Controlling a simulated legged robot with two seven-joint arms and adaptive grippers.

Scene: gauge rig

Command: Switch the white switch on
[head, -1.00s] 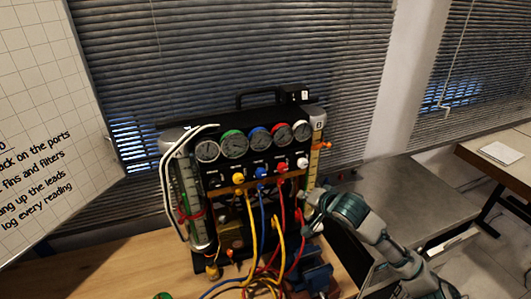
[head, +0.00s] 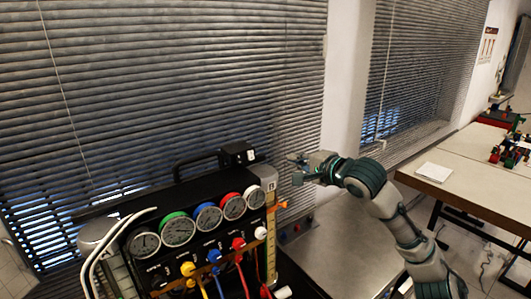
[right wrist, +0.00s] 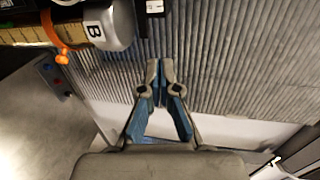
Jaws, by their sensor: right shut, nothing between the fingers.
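The gauge rig (head: 165,200) is a black panel with a row of round gauges. A small black box (head: 236,156) stands on its top right and bears a small white switch (head: 251,155). The white switch also shows at the top edge of the right wrist view (right wrist: 154,6), partly cut off; I cannot tell its position. My right gripper (head: 294,169) is to the right of the box, apart from it. In the right wrist view its fingertips (right wrist: 156,64) are together and empty. My left gripper is not in view.
A grey cylinder marked B (right wrist: 103,26) and an orange clamp (right wrist: 63,47) are at the rig's right side. Coloured leads (head: 240,272) hang in front. Window blinds (head: 180,80) stand behind. A grey bench (head: 325,250) is at right, with a long table (head: 460,165) beyond.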

